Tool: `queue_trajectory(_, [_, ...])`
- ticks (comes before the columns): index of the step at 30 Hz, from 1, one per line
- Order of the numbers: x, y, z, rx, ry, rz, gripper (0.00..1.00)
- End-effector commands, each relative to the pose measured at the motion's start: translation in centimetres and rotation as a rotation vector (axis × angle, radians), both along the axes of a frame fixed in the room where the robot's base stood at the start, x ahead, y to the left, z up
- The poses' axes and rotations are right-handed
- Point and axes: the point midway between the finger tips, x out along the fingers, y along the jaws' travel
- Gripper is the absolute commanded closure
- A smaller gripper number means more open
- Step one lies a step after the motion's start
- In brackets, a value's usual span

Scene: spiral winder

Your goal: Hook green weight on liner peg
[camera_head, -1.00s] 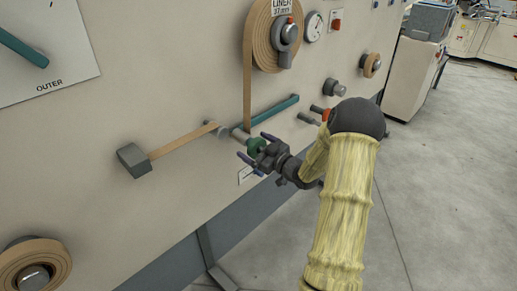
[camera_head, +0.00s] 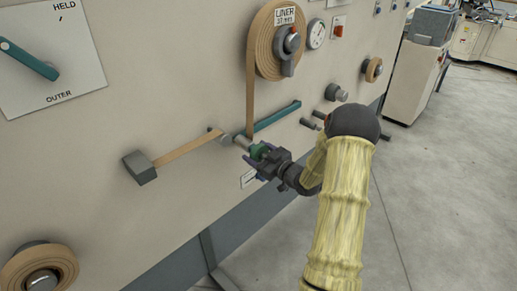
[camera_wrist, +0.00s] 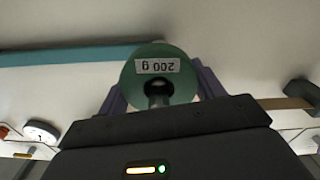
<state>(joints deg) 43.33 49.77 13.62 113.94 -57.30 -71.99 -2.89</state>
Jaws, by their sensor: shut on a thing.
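The green weight (camera_head: 259,151) is between the fingers of my gripper (camera_head: 261,152), which is shut on it. In the wrist view the weight (camera_wrist: 160,88) shows its round face with an upside-down "200 g" label and a dark knob at its centre. In the head view it is in line with a short grey peg (camera_head: 242,142) at the lower left end of a teal bar (camera_head: 277,115), below the liner roll (camera_head: 277,40). The weight looks very close to the peg's end. I cannot tell whether they touch; the weight's far side is hidden.
A tan strip (camera_head: 185,147) runs from a grey block (camera_head: 140,167) to a roller left of the peg. Two short pegs (camera_head: 311,122) stick out at the right, close to my arm. The outer dial (camera_head: 45,60) is at upper left. Open floor lies right.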

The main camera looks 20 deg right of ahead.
Motion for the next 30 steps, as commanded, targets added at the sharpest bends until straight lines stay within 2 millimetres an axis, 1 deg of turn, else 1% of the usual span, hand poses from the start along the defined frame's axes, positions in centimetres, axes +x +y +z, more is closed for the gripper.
queue_trajectory(1, [0.0, 0.0, 0.4, 0.001, 0.001, 0.000, 0.89])
queue_trajectory(7, [0.0, 0.0, 0.0, -0.001, 0.000, -0.001, 0.89])
queue_trajectory(17, [-0.3, -0.2, -0.1, -0.001, 0.002, -0.001, 0.89])
queue_trajectory(23, [-1.6, -0.7, 0.0, 0.000, 0.001, -0.003, 0.89])
queue_trajectory(30, [-3.6, -1.4, 0.0, 0.000, 0.002, -0.003, 0.89])
